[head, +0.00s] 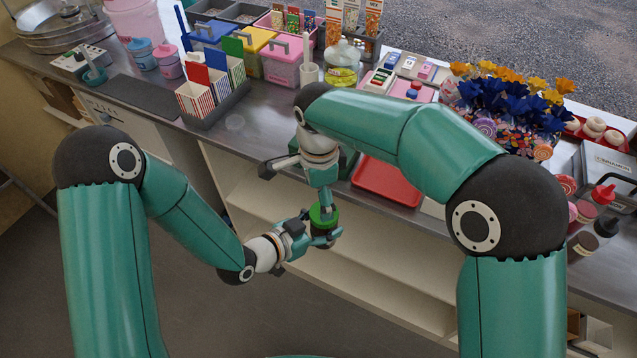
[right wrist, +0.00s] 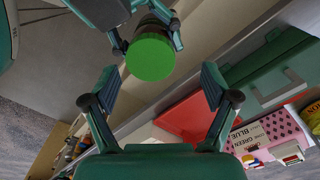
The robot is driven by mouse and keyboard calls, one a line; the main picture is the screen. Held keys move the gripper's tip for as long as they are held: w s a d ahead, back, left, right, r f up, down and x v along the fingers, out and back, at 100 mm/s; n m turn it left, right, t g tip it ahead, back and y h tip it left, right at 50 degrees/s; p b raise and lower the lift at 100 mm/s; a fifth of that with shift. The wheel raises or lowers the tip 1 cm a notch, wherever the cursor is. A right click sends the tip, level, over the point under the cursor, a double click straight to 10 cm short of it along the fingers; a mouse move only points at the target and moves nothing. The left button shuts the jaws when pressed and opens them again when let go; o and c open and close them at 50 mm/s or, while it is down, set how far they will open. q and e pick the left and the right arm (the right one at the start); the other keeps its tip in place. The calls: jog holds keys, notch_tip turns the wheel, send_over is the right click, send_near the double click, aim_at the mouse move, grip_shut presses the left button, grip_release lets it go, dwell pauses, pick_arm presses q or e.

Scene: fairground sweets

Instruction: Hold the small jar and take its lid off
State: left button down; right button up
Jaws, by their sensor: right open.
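The small jar (right wrist: 154,22) has a round bright green lid (right wrist: 150,58); the lid (head: 322,217) also shows in the head view, in front of the counter. My left gripper (head: 322,235) is shut on the jar's body below the lid and holds it in the air. Its fingers stand on either side of the jar in the right wrist view, and much of the body is hidden. My right gripper (right wrist: 160,78) is open and empty. It points down at the lid, which shows between its fingers, seemingly just beyond the tips.
Behind the grippers, a red tray (head: 388,182) lies at the counter's front edge. Striped boxes (head: 195,98), a glass jar (head: 342,65) and blue paper flowers (head: 505,103) stand on the counter. Open shelves (head: 345,265) lie below it. The air around the held jar is free.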

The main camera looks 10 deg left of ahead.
aim_at(319, 206)
jog(key=shift+f, duration=1.95)
jog(key=shift+d+f, duration=0.1)
jog(key=c, duration=1.1)
jog(key=shift+w, duration=0.1)
jog(key=shift+c, duration=0.6)
grip_shut()
